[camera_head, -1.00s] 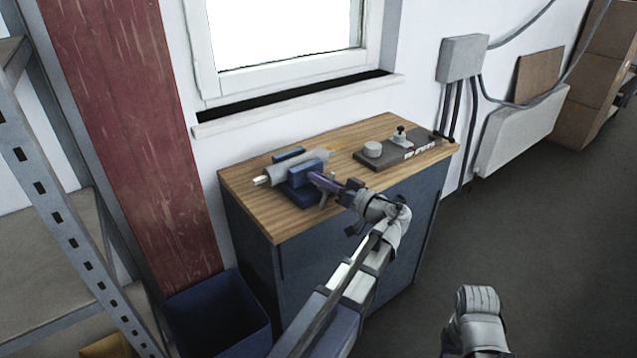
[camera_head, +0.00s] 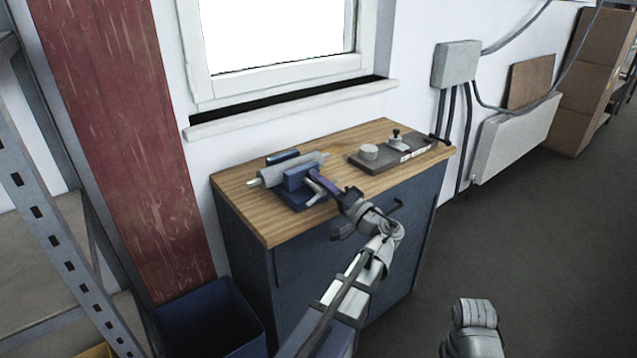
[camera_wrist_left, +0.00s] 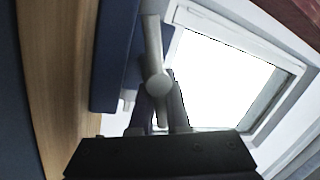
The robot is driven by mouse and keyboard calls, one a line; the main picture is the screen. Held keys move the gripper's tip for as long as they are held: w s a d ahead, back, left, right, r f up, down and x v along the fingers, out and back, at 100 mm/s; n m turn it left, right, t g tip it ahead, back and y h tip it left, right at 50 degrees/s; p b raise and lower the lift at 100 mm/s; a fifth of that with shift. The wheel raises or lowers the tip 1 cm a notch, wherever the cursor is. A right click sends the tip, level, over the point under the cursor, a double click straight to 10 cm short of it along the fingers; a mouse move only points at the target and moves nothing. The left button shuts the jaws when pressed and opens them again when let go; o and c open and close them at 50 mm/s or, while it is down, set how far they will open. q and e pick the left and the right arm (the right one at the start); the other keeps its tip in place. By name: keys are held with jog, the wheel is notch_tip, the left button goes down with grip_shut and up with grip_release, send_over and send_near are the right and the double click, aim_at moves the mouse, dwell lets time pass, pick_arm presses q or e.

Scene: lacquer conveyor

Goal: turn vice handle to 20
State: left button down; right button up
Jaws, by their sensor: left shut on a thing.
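The blue vice (camera_head: 295,186) stands on the wooden bench top near its left front, with a light grey cylinder (camera_head: 270,174) lying across it. Its grey bar handle faces the front; in the left wrist view the handle (camera_wrist_left: 153,42) runs nearly upright, with a round hub in its middle. My left gripper (camera_head: 322,184) is at the front of the vice, shut on the handle. In the wrist view its fingers (camera_wrist_left: 160,108) flank the handle's lower part. The exact grip in the head view is small. No number or scale is readable. My right gripper is not clearly visible.
A dark plate (camera_head: 390,158) with a round grey knob and a small clamp sits at the bench's right. A blue bin (camera_head: 210,318) stands at the bench's left foot, beside a metal shelf (camera_head: 45,215). The window sill is behind. Floor at the right is clear.

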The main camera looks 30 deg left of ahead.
pick_arm(q)
jog(key=shift+m, duration=0.4)
jog(key=shift+w, duration=0.1)
jog(key=c, duration=0.9)
grip_release()
jog(key=shift+b+v, duration=1)
jog(key=shift+v, duration=2.9)
jog(key=shift+f, duration=0.15)
